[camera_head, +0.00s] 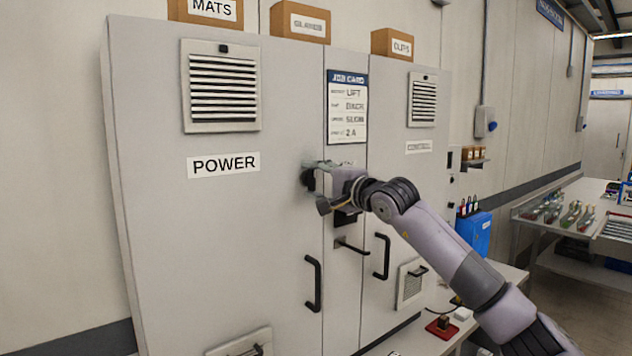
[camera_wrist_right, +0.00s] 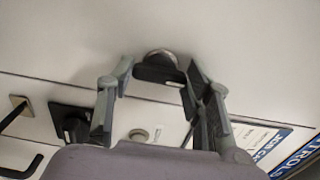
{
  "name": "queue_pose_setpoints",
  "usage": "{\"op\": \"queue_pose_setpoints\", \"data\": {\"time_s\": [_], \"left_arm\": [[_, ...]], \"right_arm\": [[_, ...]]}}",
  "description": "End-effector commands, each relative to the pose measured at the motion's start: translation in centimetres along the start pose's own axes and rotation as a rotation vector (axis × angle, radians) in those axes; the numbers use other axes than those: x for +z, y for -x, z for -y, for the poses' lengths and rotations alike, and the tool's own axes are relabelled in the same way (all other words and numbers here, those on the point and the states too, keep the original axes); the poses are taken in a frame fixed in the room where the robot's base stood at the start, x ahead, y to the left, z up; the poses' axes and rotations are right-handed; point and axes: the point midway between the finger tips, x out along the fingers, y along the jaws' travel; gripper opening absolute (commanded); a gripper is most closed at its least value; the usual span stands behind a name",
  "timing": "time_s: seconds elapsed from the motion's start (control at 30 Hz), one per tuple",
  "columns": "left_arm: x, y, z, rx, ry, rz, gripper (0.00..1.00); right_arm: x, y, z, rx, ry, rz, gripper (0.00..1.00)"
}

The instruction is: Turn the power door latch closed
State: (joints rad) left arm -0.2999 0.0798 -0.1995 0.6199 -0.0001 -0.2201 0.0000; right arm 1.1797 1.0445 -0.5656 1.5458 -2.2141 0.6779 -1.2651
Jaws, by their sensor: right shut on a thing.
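The power door (camera_head: 215,240) is the large light grey cabinet door at the left in the head view, with a POWER label (camera_head: 223,164). It looks closed. The power door latch (camera_head: 308,180) is a dark knob near its right edge, partly hidden by my gripper. In the right wrist view the latch (camera_wrist_right: 158,70) is a black bar handle on a silver round base. My right gripper (camera_wrist_right: 162,72) is shut on it, with one finger at each end of the bar. In the head view my right gripper (camera_head: 318,174) reaches it from the right. My left gripper is not in view.
A black door handle (camera_head: 314,283) is below the latch, with another handle (camera_head: 381,256) on the neighbouring door. A job card (camera_head: 347,108) hangs on the middle panel. In the right wrist view a dark square switch (camera_wrist_right: 72,124) is left of the gripper. Boxes stand on top.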

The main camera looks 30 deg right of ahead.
Motion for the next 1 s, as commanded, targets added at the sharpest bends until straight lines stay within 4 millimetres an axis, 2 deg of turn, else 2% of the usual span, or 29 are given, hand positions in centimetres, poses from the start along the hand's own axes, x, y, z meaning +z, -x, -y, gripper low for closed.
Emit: {"op": "queue_pose_setpoints", "data": {"time_s": [0.37, 0.4, 0.67, 1.0], "left_arm": [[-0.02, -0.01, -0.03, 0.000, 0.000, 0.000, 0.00], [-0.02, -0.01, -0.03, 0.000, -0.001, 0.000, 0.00], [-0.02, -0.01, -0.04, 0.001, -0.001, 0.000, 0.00], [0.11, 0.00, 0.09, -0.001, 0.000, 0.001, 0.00]], "right_arm": [[0.10, -0.04, -0.16, 0.003, 0.003, 0.002, 0.19], [0.10, -0.04, -0.16, 0.003, 0.003, 0.002, 0.48], [0.06, -0.02, -0.08, 0.002, 0.002, 0.001, 0.66], [0.00, 0.15, -0.04, 0.001, 0.003, 0.000, 0.67]]}}
